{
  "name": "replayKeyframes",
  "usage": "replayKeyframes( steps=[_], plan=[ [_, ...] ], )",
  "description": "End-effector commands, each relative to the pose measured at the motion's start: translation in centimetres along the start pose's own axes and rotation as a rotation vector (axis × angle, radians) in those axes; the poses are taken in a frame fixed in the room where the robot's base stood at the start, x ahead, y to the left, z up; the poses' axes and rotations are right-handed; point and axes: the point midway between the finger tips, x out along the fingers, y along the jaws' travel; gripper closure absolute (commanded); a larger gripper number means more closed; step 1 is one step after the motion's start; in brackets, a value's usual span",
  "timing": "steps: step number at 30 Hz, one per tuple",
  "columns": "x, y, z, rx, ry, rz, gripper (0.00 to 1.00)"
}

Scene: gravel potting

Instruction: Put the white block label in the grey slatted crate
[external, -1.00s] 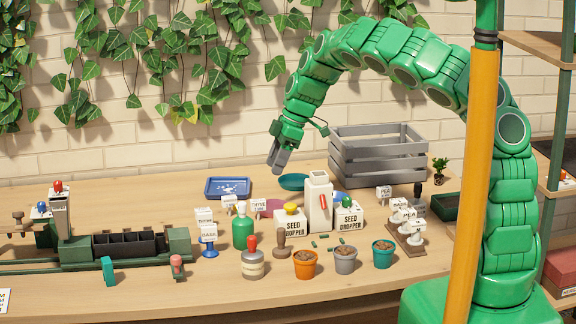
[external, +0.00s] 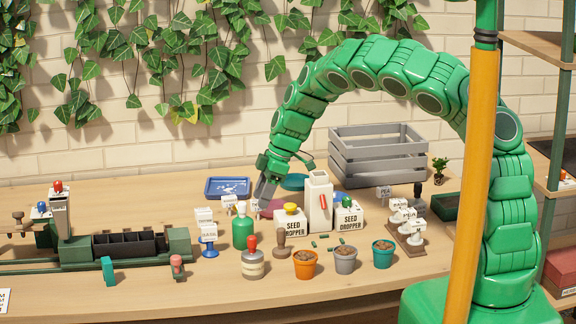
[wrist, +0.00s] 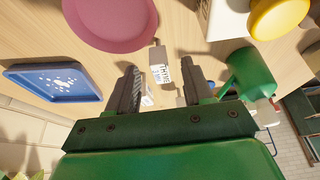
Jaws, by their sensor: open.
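Several small white block labels with dark print stand on the table; one (external: 204,215) is left of the green bottle, and another (external: 229,203) is behind it. In the wrist view a white label (wrist: 160,66) with printed text is between the open fingertips, apart from them; further white pieces are partly hidden beyond the fingers. I cannot tell which is the task's label. My gripper (external: 264,201) is open and empty, pointing down behind the green bottle; its fingers also show in the wrist view (wrist: 161,74). The grey slatted crate (external: 378,165) stands empty-looking at the back right; its floor is hidden.
A green bottle (external: 243,233), white seed droppers (external: 291,226) and a tall white box (external: 319,203) stand close by. A blue tray (external: 228,187) and pink dish (wrist: 112,22) lie near my gripper. Small pots (external: 306,264) line the front. Table left of the tray is clear.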

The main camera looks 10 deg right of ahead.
Motion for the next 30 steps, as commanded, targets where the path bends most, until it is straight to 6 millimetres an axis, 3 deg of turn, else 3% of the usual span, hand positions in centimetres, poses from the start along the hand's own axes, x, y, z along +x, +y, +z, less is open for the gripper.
replayKeyframes(
  steps=[13, 22, 23, 30],
  plan=[
    [4.3, -0.1, -0.3, 0.001, 0.000, -0.004, 0.49],
    [4.8, -0.1, -0.2, 0.001, 0.000, -0.001, 0.49],
    [4.8, -0.1, -0.2, 0.001, 0.000, -0.001, 0.50],
    [4.8, -0.1, -0.3, 0.000, 0.000, -0.001, 0.87]
  ],
)
